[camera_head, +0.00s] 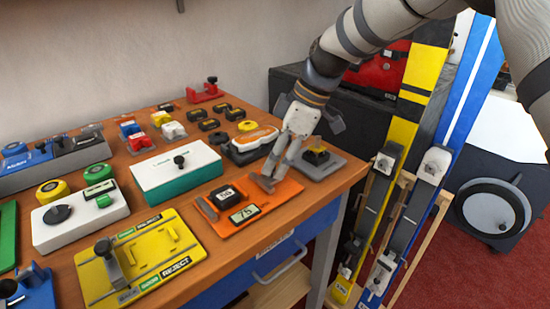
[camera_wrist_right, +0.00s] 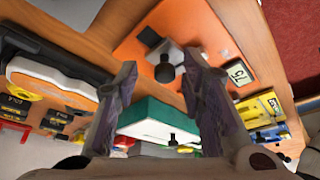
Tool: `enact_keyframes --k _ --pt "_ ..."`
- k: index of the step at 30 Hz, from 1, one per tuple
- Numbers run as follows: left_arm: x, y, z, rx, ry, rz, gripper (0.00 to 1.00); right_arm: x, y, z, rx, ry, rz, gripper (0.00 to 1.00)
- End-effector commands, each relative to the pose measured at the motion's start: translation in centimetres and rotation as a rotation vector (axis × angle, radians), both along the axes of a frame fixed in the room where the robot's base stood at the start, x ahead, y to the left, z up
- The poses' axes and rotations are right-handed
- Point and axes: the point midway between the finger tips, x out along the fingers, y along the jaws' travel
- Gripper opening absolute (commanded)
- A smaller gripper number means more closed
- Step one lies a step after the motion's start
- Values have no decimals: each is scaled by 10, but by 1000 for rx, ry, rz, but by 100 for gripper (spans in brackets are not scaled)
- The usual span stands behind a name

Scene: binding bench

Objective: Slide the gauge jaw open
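The gauge is an orange plate (camera_head: 285,193) near the bench's front right, with a small display (camera_head: 244,214) that appears to read 75. A grey block, likely its jaw (camera_head: 264,183), sits at the right part of the plate, partly hidden by my fingers. A grey end piece (camera_head: 207,209) stands at the plate's left. My right gripper (camera_head: 273,172) points down over the jaw. In the right wrist view its fingers are apart, with the grey jaw and black knob (camera_wrist_right: 164,70) between their tips; I cannot tell whether they touch. My left gripper is not in view.
A yellow REJECT board (camera_head: 150,258) and a white-and-teal box (camera_head: 178,172) lie left of the gauge. Skis (camera_head: 400,150) lean beyond the bench's right edge.

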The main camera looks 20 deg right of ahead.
Motion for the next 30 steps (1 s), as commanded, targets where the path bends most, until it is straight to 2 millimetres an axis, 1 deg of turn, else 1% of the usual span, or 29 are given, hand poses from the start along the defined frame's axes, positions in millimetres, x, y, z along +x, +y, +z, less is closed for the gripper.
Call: enact_keyframes --k 8,11,18,21,25,30 --pt "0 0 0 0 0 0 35 -1 0 3 3 1 1 38" --pt "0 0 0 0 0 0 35 -2 -5 17 2 -3 1 38" --pt "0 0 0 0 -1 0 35 -13 -28 78 2 -5 0 38" --pt "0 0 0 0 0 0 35 -17 -35 96 2 -2 0 38" --pt "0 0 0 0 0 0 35 -19 -40 108 2 0 0 38" --pt "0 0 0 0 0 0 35 -20 -41 111 1 3 1 38"
